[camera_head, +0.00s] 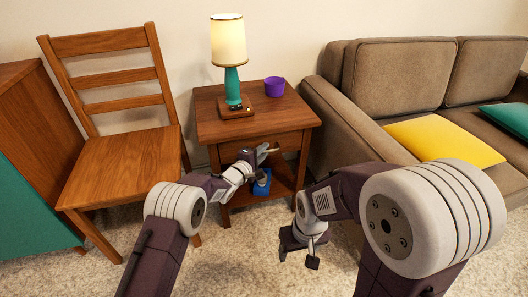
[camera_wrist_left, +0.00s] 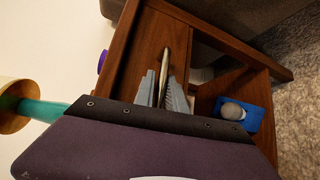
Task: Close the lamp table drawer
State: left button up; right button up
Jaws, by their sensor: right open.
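The brown wooden lamp table (camera_head: 212,122) stands between a chair and a sofa. Its drawer front (camera_wrist_left: 150,38) has a thin metal bar handle (camera_wrist_left: 166,58). In the head view my left gripper (camera_head: 268,150) is at the drawer front and hides part of it. In the left wrist view its two grey ridged fingers (camera_wrist_left: 162,88) stand apart on either side of the handle; contact is not clear. How far the drawer stands out is hard to tell. My right gripper (camera_head: 298,258) is open and empty, low over the carpet to the right front of the table.
A lamp with a teal stem (camera_head: 232,82) and a purple cup (camera_head: 275,87) stand on the tabletop. A blue object (camera_head: 262,185) is on the lower shelf. A wooden chair (camera_head: 125,165) is left, a brown sofa (camera_head: 340,115) right. The carpet in front is clear.

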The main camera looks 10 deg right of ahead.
pick_arm(q)
jog(key=shift+r, duration=0.1)
jog(key=b+v, duration=0.3)
jog(key=v, duration=0.6)
dwell(0.4)
